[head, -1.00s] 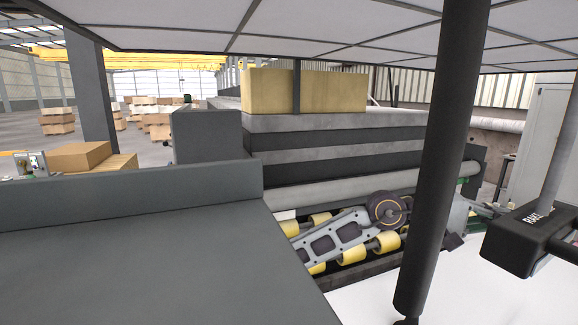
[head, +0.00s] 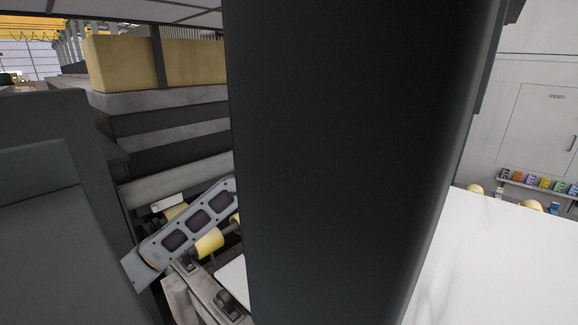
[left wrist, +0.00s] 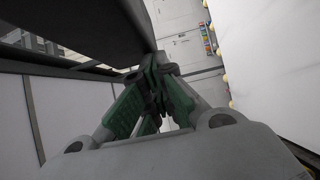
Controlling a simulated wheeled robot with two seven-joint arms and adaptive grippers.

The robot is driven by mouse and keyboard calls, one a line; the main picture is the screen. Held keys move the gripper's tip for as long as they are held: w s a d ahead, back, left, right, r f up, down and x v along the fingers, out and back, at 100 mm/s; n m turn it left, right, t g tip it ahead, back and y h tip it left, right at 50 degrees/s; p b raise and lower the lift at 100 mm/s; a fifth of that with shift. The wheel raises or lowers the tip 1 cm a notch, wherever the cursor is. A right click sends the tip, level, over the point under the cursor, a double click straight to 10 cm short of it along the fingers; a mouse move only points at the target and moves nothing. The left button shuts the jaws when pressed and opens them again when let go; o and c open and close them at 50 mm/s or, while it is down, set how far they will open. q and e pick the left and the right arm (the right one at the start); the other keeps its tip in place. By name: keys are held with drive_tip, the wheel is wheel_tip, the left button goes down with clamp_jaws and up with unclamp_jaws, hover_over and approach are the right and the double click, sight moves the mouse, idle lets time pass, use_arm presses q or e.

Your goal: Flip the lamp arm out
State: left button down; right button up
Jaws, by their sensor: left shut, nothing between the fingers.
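No lamp head can be made out in the views now, and I cannot tell for sure which part is the lamp arm. A broad dark post (head: 350,160) fills the middle of the head view, very close. My left arm passes behind it, so my left gripper is hidden there. In the left wrist view my left gripper (left wrist: 159,66), with green finger links, is shut and empty. A thick dark shape (left wrist: 85,25) lies beyond it at upper left; whether they touch is unclear. My right gripper is not in view.
A white slab (head: 485,255) lies at right; it also shows in the left wrist view (left wrist: 275,75). Yellow rollers (head: 208,243) sit behind my left arm. A grey panel (head: 40,215) blocks the left. A gridded panel (head: 130,9) hangs overhead. Coloured bins (head: 540,183) line the far wall.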

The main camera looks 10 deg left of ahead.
use_arm(q)
drive_tip(key=v, duration=1.2)
drive_tip(key=shift+r, duration=0.2)
idle(0.4)
